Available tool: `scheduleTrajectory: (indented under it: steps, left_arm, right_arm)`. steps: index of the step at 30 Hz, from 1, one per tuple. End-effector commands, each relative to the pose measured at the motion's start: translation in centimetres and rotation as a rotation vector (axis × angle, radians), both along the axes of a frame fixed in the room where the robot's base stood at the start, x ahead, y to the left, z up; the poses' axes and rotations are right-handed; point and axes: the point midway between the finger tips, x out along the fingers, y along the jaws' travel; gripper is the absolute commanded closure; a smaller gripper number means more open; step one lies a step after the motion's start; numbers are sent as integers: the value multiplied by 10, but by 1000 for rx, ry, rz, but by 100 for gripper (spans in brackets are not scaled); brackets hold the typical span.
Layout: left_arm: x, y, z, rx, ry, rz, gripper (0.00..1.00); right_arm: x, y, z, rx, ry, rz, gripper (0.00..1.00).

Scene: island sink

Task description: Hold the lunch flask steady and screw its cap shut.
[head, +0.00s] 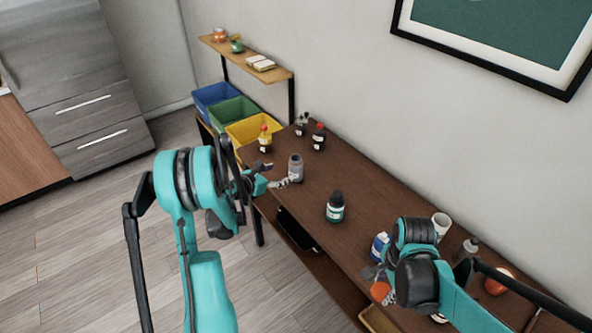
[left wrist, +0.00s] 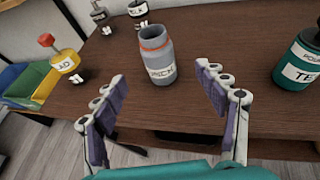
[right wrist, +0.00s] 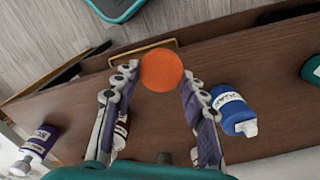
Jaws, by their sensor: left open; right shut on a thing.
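The lunch flask (head: 295,167) is a grey open-topped bottle with an orange ring at its neck. It stands upright on the brown table and also shows in the left wrist view (left wrist: 157,62). My left gripper (head: 279,177) is open beside it; in the left wrist view its fingers (left wrist: 162,80) point toward the flask, one to each side, not closed on it. The round orange cap (right wrist: 161,70) is between the fingertips of my right gripper (right wrist: 160,78), which is shut on it. In the head view the cap (head: 380,291) is by the table's front edge, far from the flask.
A teal bottle (head: 335,208) stands between the flask and my right arm. A blue bottle (head: 379,246) and white cup (head: 441,223) are near my right gripper. Coloured bins (head: 235,112) are at the left.

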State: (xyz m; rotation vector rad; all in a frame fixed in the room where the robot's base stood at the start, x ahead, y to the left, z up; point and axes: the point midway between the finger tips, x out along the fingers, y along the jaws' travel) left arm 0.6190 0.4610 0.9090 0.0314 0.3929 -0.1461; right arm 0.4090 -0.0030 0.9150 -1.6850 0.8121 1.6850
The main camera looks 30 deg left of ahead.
Motion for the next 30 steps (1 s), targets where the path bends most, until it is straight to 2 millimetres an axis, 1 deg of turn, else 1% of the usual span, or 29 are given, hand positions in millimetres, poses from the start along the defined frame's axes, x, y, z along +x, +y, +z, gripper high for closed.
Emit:
scheduleTrajectory:
  steps: [5,9,13,16,25,28,30]
  left_arm:
    - [17,-3,-9,-1,-1,-2,28]
    - [40,-7,-19,-1,-1,-3,28]
    - [57,-8,-26,-1,-1,-1,28]
    - [62,-9,-27,-1,-1,-1,28]
    - [63,-9,-27,-1,-1,0,28]
    - [69,-9,-32,-1,-1,-1,28]
    - [77,-9,-38,-2,-2,1,28]
  right_arm:
    - [0,0,-6,0,0,0,69]
    - [0,0,-13,0,0,0,69]
    - [0,0,-18,0,0,1,69]
    - [0,0,-18,0,0,1,69]
    - [0,0,-19,0,0,1,69]
    - [0,0,-23,0,0,1,69]
    - [0,0,-28,0,0,1,69]
